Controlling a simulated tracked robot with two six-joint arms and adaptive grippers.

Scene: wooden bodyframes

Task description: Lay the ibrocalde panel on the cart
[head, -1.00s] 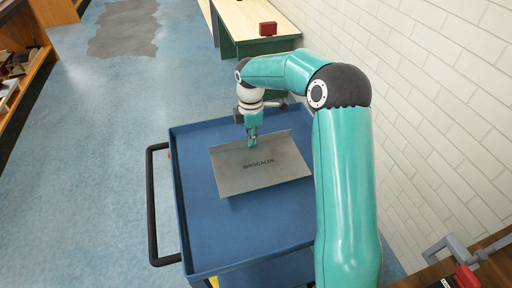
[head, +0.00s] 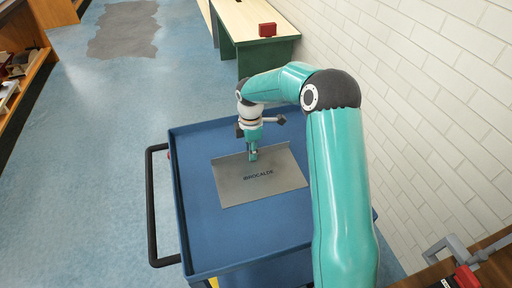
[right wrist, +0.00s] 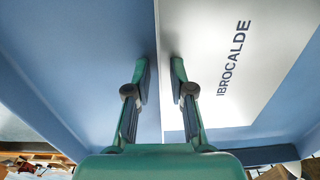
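The ibrocalde panel (head: 262,190) is a thin grey sheet with dark lettering. In the head view it lies flat on the blue top tray of the cart (head: 215,245), inside the rim. My right gripper (head: 253,155) is low at the panel's far edge. In the right wrist view the fingers of the right gripper (right wrist: 160,75) stand apart, one on each side of the edge of the panel (right wrist: 215,70), with gaps showing. The right gripper looks open and not clamped on it. My left gripper is not in view.
The cart has a black handle (head: 151,205) on its left side. A white brick wall (head: 440,110) runs along the right. Blue floor (head: 85,180) is clear on the left.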

